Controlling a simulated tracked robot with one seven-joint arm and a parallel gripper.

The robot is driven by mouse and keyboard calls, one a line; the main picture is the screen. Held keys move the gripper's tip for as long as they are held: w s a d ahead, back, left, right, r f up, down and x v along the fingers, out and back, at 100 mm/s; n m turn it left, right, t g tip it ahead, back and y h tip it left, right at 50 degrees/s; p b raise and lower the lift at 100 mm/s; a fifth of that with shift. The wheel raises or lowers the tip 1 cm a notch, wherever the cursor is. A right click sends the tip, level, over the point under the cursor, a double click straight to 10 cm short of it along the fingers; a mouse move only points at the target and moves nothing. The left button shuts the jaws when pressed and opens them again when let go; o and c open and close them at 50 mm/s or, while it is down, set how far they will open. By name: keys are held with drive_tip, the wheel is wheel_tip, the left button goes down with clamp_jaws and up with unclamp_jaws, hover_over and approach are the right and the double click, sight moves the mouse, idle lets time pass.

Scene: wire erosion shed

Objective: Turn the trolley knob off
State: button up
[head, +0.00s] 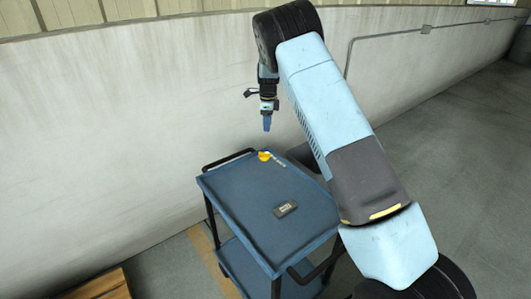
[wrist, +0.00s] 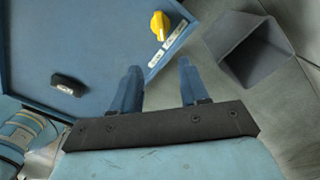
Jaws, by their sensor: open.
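The trolley knob is yellow (head: 264,156) and sits at the far edge of the blue trolley's top (head: 240,203), beside small white labels (head: 278,162). In the wrist view the knob (wrist: 160,25) is above the gap between my fingers, near the trolley's edge, with two labels (wrist: 168,45) beside it. The label text is too small to read. My gripper (head: 267,124) points down above the far end of the trolley, apart from the knob. In the wrist view its two blue fingers (wrist: 158,85) are spread and nothing is between them.
A small dark box (head: 285,209) lies on the trolley top and also shows in the wrist view (wrist: 67,85). A grey open-topped bin (wrist: 248,50) stands beside the trolley. A pale wall (head: 110,130) runs behind. Wooden boards (head: 100,286) lie at the lower left.

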sight(265, 153)
drive_tip(key=f, duration=1.5)
drive_tip(key=shift+w+a+f, duration=0.25)
drive_tip(key=shift+w+a, duration=0.05)
drive_tip(key=shift+a, duration=0.1)
drive_tip(key=shift+c, duration=0.3)
clamp_jaws()
